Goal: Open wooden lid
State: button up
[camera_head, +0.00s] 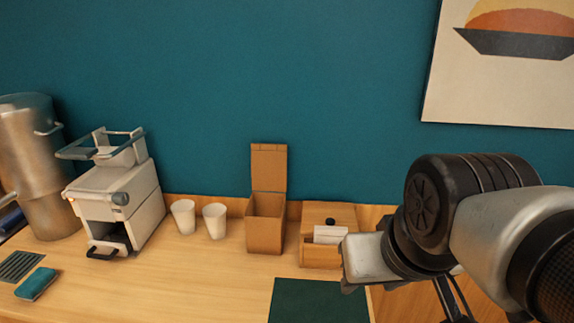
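A wooden box (311,257) stands at the right part of the counter, and its wooden lid (314,212) lies closed on top. A small black knob (331,222) sits on the lid. My gripper (326,234) reaches in from the right, with its pale finger part in front of the lid, just below the knob in the picture. It hides part of the box's front and right side. I cannot tell whether it touches the lid, or how far apart the fingers are.
A second wooden box (265,234) with its lid upright stands just left. Two white cups (183,217), (215,221), a grey-white machine (125,200) and a metal urn (40,165) stand farther left. A dark green mat (315,303) lies in front. The front-middle counter (170,290) is clear.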

aim_at(317, 213)
jog(key=l+u, duration=0.45)
jog(key=k+l+u, duration=0.1)
jog(key=l+u, duration=0.3)
